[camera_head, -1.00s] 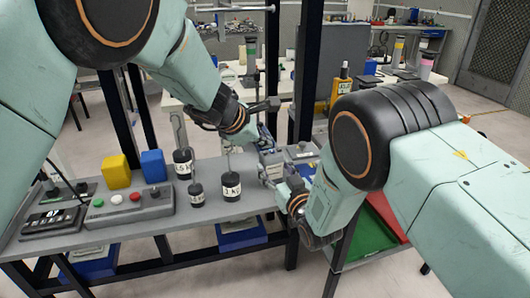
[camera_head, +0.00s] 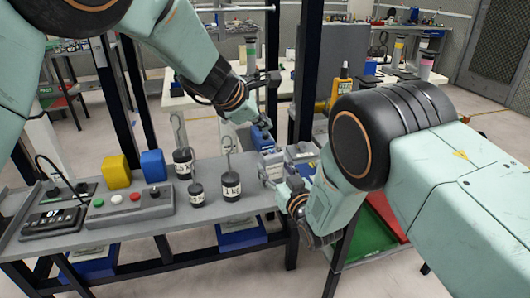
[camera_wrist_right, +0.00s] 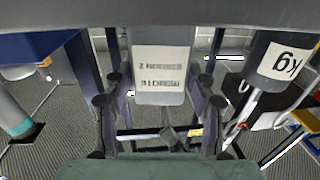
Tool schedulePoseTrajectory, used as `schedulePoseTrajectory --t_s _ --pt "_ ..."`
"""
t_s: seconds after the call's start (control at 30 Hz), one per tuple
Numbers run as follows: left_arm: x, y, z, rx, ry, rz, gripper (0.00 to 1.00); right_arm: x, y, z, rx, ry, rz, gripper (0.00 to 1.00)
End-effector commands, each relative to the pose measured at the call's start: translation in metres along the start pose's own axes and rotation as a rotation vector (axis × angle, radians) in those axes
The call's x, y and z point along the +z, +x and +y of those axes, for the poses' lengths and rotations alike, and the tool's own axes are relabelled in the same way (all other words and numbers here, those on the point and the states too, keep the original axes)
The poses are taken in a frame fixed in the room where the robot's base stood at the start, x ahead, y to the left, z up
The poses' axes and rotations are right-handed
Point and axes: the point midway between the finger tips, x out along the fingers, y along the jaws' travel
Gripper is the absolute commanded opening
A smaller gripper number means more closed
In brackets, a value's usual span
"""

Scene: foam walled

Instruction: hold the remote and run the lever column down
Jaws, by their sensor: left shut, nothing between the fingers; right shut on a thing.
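The remote is a grey block labelled "REMOTE STATION 2", upside down in the right wrist view (camera_wrist_right: 163,68). My right gripper (camera_wrist_right: 163,118) is shut on it, with one finger on each side. In the head view my right gripper (camera_head: 283,185) is at the right end of the grey bench, partly hidden by its own arm. My left gripper (camera_head: 262,136) is shut and empty, just above and behind the right one, close to the grey and blue parts there. I cannot pick out the lever column for certain.
Several black weights, one marked 1 kg (camera_head: 231,186), stand left of the grippers. A yellow block (camera_head: 117,172), a blue block (camera_head: 153,165) and a button box (camera_head: 130,205) are farther left. Dark upright posts (camera_head: 307,70) rise behind the bench.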

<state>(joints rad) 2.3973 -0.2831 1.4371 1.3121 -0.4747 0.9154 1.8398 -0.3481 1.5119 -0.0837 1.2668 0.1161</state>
Motion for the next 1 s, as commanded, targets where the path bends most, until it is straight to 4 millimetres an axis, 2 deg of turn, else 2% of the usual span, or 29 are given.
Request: schedulePoseTrajectory --t_s 0.37,0.4,0.67,1.0 --pt "-0.0002 0.0003 -0.0002 0.0 0.0 0.0 0.0 -0.0002 0.0001 0.0 0.0 0.0 0.0 0.2" --pt "-0.0002 0.0003 -0.0002 0.0 0.0 0.0 0.0 -0.0001 0.0001 0.0 0.0 0.0 0.0 0.59" --pt "-0.0002 0.0003 -0.0003 0.0 0.0 0.0 0.0 0.0 0.0 0.0 0.0 0.0 0.0 0.81" --pt "-0.0002 0.0003 -0.0002 0.0 0.0 0.0 0.0 0.0002 -0.0008 0.0 0.0 0.0 -0.001 0.82"
